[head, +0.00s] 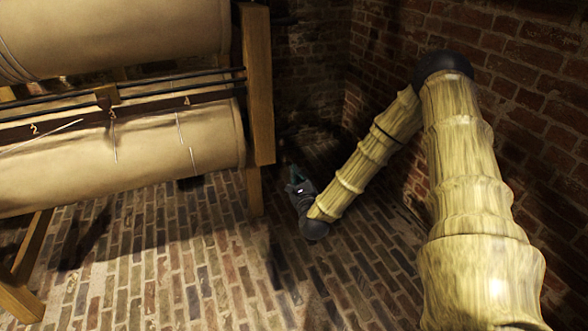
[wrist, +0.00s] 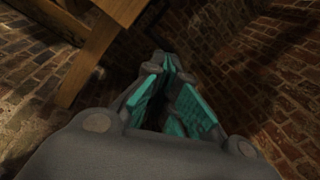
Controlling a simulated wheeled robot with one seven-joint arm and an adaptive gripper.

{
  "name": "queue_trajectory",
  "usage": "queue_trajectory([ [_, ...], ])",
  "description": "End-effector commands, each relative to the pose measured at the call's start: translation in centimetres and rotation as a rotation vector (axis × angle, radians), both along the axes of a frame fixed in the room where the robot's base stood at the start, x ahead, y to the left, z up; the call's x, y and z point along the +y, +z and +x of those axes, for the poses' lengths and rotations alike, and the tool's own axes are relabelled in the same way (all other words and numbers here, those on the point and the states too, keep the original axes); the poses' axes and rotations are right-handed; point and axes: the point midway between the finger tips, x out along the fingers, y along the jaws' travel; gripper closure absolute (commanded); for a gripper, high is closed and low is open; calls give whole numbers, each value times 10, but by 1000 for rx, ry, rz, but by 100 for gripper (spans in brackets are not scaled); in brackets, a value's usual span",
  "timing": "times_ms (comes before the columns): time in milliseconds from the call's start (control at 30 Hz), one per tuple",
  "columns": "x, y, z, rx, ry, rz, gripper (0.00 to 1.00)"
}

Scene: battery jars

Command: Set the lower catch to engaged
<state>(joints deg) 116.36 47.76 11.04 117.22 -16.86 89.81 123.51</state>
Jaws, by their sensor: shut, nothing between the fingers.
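A wooden frame holds two large tan rollers at the left of the head view. The lower roller (head: 150,150) has a dark strip (head: 60,118) above it with pale numerals, among them 2, 3 and 4. A small brown wooden block (head: 107,96) sits on the dark rails near the 3. I cannot tell for sure whether this block is the lower catch, or its setting. My gripper (head: 294,174) is low, right of the frame's right post and apart from it. In the wrist view my gripper (wrist: 167,62) has teal pads, with its fingertips together and empty.
The frame's right post (head: 258,85) stands between my gripper and the rollers; wooden beams (wrist: 95,50) also show in the wrist view. Brick walls (head: 500,75) close in behind and right. The brick floor (head: 190,270) in front is clear.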

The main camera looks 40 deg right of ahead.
Motion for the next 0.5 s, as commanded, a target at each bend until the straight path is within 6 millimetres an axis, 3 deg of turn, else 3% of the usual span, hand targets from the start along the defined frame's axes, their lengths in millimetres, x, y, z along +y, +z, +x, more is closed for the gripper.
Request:
queue_trajectory([
  [500, -29, 2, 71, -1, 1, -2, 100],
])
